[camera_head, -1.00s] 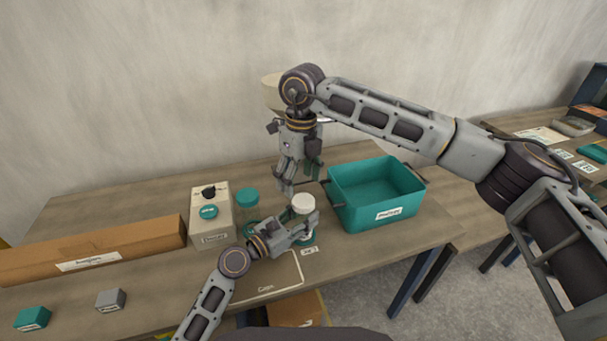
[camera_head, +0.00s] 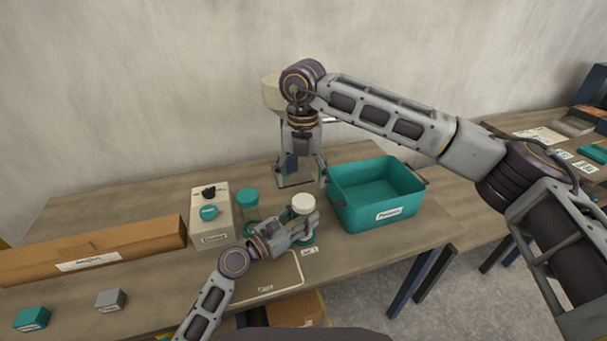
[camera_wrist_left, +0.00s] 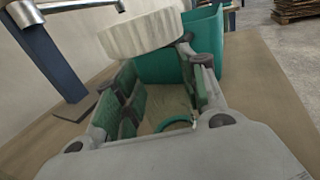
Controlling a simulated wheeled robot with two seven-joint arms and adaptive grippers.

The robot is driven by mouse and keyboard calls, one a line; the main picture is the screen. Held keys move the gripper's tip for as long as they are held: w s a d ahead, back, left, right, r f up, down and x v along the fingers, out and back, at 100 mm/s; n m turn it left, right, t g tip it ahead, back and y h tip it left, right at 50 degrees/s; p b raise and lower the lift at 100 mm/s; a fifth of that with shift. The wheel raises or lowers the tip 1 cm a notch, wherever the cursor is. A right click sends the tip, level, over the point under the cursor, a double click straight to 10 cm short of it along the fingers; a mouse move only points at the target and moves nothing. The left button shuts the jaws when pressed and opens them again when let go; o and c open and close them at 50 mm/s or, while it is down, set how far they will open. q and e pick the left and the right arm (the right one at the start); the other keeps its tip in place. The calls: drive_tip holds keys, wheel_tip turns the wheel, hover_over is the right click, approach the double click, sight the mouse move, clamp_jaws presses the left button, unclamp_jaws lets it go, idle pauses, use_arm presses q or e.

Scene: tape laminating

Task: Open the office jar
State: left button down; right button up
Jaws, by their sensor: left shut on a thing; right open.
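A clear jar with a white ribbed lid (camera_head: 303,202) stands upright near the table's front, left of the teal bin. My left gripper (camera_head: 308,226) is shut on the jar's body from the side, below the lid. In the left wrist view the white lid (camera_wrist_left: 142,35) sits on top, above the green finger pads. The clear body between the pads is hard to make out. My right gripper (camera_head: 301,184) points down, open and empty, above the white lid and apart from it. A second jar with a teal lid (camera_head: 247,197) stands to the left.
A teal bin (camera_head: 378,195) stands close on the right. A long cardboard box (camera_head: 95,250) lies further left. A flat board (camera_head: 270,278) lies in front, beneath my left arm.

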sight(304, 201)
drive_tip(key=m, duration=0.5)
drive_tip(key=shift+d, duration=0.2)
drive_tip(key=shift+m, duration=2.2)
drive_tip(key=shift+f, duration=0.2)
drive_tip(key=shift+f, duration=3.85)
drive_tip(key=shift+c, duration=0.5)
drive_tip(key=c, duration=1)
